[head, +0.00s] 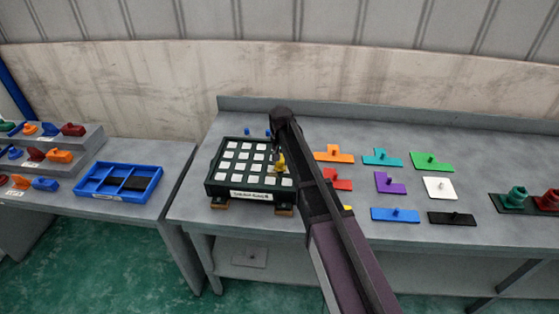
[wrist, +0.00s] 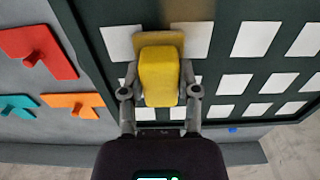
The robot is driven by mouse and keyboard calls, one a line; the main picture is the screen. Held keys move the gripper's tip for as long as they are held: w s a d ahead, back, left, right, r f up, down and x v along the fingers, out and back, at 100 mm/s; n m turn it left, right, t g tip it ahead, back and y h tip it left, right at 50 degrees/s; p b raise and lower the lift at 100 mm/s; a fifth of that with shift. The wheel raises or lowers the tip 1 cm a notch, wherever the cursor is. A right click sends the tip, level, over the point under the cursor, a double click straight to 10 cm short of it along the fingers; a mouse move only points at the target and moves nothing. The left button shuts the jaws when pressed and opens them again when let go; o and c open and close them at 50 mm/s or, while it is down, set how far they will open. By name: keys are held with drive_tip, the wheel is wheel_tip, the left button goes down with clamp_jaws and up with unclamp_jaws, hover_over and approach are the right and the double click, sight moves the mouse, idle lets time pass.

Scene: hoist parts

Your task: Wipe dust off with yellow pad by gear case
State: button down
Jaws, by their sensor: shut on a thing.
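My gripper (wrist: 160,90) is shut on a yellow pad (wrist: 158,76), with one finger on each side of it. The pad has a tan underside edge and is at the dark board (wrist: 222,60) with rows of white squares. I cannot tell whether it touches the board. A brownish patch (wrist: 186,12), possibly dust, shows beside the pad at the top of the wrist view. In the head view the yellow pad (head: 280,164) is over the right part of the board (head: 210,187), partly hidden by my arm. I cannot make out a gear case for certain.
Coloured flat pieces with knobs, such as an orange one (head: 333,153) and a blue one (head: 395,215), lie right of the board. A blue divided tray (head: 84,186) is on the left table. Green and red parts (head: 515,198) stand at the far right.

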sight(270, 173)
drive_tip(key=shift+s+f, duration=0.1)
drive_tip(key=shift+s, duration=0.75)
drive_tip(key=shift+a, duration=0.1)
drive_tip(key=shift+w+a, duration=0.15)
drive_tip(key=shift+a, duration=1.85)
drive_tip(key=shift+s, duration=0.9)
drive_tip(key=shift+s+d, duration=0.1)
drive_tip(key=shift+d, duration=0.1)
